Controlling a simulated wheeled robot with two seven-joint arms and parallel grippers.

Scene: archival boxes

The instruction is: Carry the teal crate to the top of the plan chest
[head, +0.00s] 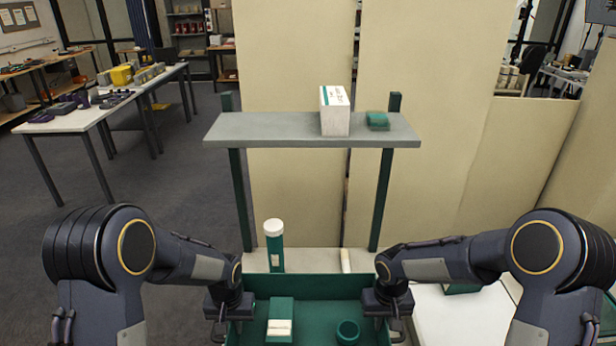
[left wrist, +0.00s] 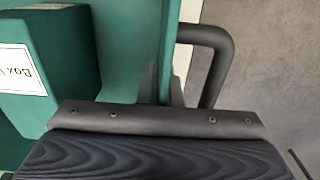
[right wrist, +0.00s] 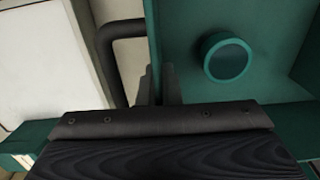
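The teal crate (head: 325,287) is at the bottom centre of the head view, between my two grippers. Inside it are a teal box with a white label (head: 280,322) and a round teal ring-like item (head: 347,332). My left gripper (left wrist: 161,88) is shut on the crate's left wall beside a dark handle (left wrist: 218,60). My right gripper (right wrist: 158,85) is shut on the opposite wall, beside another dark handle (right wrist: 108,48). A white flat top (head: 455,322) right of the crate may be the plan chest. Whether the crate is lifted I cannot tell.
A rack with a grey shelf (head: 270,128) stands ahead, holding a white box (head: 336,112) and a small teal item (head: 377,120). A capped teal tube (head: 273,250) stands just behind the crate. A white table (head: 75,122) stands far left; the floor there is open.

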